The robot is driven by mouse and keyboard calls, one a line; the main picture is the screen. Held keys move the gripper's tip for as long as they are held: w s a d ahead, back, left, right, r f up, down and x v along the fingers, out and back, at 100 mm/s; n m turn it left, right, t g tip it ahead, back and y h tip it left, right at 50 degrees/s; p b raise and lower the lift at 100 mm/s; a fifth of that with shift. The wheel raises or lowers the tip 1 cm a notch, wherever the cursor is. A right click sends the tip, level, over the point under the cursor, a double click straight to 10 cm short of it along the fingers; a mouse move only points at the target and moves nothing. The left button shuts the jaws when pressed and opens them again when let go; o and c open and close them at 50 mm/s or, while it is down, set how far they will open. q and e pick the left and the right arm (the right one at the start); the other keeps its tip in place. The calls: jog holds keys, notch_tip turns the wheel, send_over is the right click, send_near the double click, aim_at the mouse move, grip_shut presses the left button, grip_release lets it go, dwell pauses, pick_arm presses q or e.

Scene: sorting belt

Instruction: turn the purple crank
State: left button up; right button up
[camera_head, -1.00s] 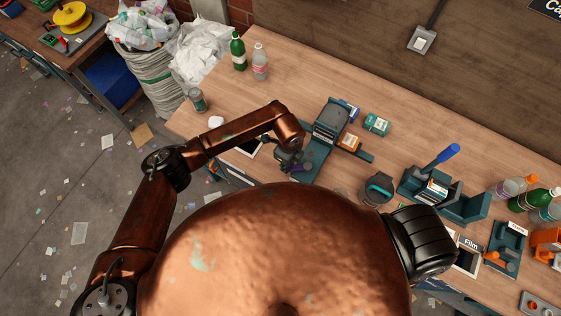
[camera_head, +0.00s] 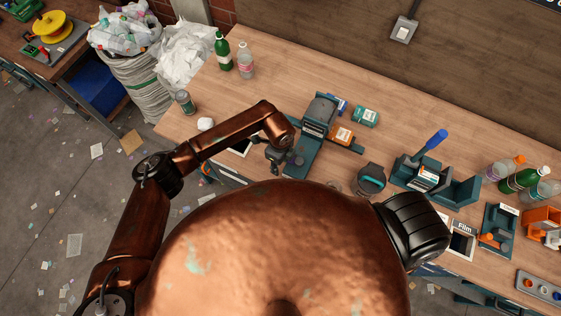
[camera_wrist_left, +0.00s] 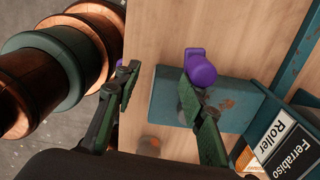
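The purple crank (camera_wrist_left: 201,72) shows in the left wrist view above the right-hand finger, beside a teal base plate (camera_wrist_left: 232,98). That fingertip overlaps its lower end; I cannot tell whether they touch. A small bit of purple shows behind the left-hand finger. In the head view my left gripper (camera_head: 277,157) is low over the near end of the teal device (camera_head: 318,116), and the crank is mostly hidden there. My right gripper is not in view.
An orange box (camera_head: 342,135) and a green box (camera_head: 365,116) are beside the device.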

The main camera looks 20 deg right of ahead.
pick_arm(q)
jog(key=shift+w, duration=0.25)
notch_tip(320, 180, up, 12)
jog(key=shift+s, duration=0.15)
dwell(0.4)
